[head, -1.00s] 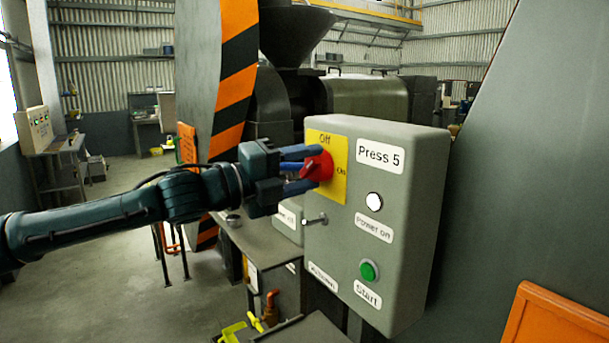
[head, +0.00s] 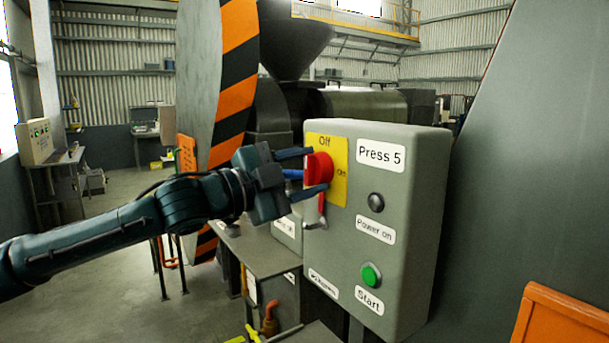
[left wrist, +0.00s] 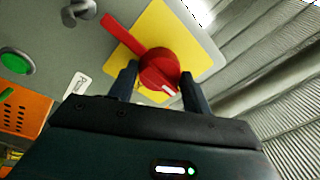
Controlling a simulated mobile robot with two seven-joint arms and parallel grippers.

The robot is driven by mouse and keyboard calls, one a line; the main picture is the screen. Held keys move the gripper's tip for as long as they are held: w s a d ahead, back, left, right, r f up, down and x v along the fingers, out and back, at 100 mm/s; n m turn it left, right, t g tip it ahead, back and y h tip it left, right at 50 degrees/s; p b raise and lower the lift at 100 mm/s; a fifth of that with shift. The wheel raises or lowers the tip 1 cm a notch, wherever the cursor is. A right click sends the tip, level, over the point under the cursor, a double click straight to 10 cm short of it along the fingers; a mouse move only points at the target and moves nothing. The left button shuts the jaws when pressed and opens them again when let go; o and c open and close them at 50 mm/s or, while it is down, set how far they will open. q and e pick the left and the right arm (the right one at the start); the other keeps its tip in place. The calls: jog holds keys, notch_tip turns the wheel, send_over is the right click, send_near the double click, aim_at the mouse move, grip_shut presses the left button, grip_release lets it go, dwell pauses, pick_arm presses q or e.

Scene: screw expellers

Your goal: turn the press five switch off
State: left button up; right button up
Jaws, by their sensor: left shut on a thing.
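The press five switch is a red rotary knob (head: 323,167) on a yellow plate (head: 341,172) marked Off at the top and On at the right, on the grey Press 5 box (head: 420,190). The knob stands roughly upright, towards Off, and a red bar extends below it. My left gripper (head: 315,170) comes in from the left, shut on the knob with one finger above and one below. In the left wrist view the red knob (left wrist: 160,70) sits between the two fingers. The Power on lamp (head: 376,202) is dark. My right gripper is out of view.
A green Start button (head: 371,275) is low on the box. A grey metal sheet (head: 530,150) stands at the right, with an orange panel (head: 560,320) below. A striped orange-black guard (head: 235,80) and the press's hopper (head: 295,40) are behind the arm. Open floor lies left.

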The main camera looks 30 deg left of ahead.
pick_arm(q)
jog(key=shift+d+f+n, duration=0.1)
jog(key=shift+f+n, duration=0.1)
jog(key=shift+n, duration=0.2)
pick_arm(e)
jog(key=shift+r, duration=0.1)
pick_arm(q)
jog(key=shift+c, duration=0.3)
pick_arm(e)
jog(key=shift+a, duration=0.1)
pick_arm(q)
jog(key=o, duration=1)
jog(key=shift+r, duration=0.1)
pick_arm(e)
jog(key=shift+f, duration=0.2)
